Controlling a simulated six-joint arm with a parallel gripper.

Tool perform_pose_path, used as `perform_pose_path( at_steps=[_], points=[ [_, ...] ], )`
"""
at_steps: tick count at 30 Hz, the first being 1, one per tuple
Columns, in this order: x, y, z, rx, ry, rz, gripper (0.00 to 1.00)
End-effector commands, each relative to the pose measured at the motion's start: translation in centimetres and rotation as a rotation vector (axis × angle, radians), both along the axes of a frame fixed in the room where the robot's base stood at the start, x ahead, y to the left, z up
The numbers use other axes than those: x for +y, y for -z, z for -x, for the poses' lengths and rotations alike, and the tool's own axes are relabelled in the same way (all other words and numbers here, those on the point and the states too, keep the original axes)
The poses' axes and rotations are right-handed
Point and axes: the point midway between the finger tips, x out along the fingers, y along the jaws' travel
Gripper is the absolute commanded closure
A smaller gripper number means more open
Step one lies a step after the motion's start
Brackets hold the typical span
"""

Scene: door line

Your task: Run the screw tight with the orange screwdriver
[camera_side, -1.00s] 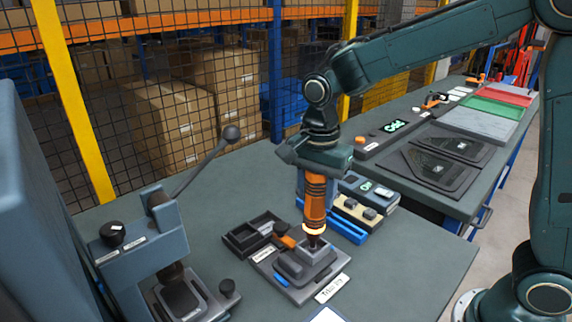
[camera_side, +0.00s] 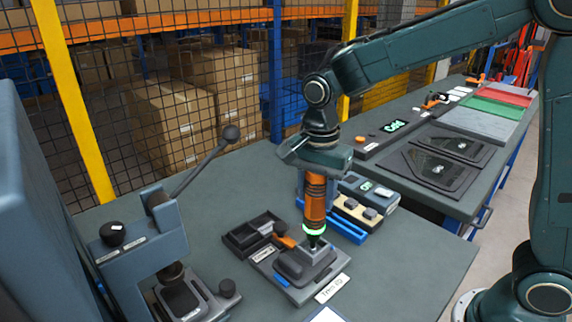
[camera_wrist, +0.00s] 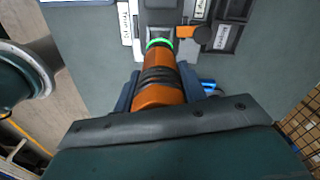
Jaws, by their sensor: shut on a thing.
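The orange screwdriver (camera_side: 315,199) stands upright with its tip down on the grey part in the fixture (camera_side: 305,266). A ring near its lower end glows green. My gripper (camera_side: 306,187) is shut on the screwdriver's upper body. In the wrist view the screwdriver (camera_wrist: 160,90) runs from my gripper (camera_wrist: 160,98) to the fixture, with its green ring lit. The screw itself is hidden under the tip.
An orange-handled clamp (camera_side: 284,240) sits on the fixture beside the tip. A dark divided tray (camera_side: 245,238) lies to its left. A lever press (camera_side: 160,250) stands at the left. A blue holder (camera_side: 345,230) and small boxes are behind the screwdriver. Bare bench lies to the right.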

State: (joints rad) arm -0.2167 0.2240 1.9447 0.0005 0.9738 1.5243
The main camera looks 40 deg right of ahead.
Motion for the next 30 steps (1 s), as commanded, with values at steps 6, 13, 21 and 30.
perform_pose_path(
  at_steps=[6, 13, 21, 30],
  points=[
    [0.0, 0.0, 0.0, -0.001, 0.000, 0.000, 1.00],
    [0.0, -0.7, -0.1, -0.003, 0.000, -0.001, 1.00],
    [0.0, -2.2, -0.1, -0.005, 0.000, -0.001, 1.00],
    [0.0, -3.7, -0.1, -0.004, 0.000, -0.001, 1.00]
  ],
)
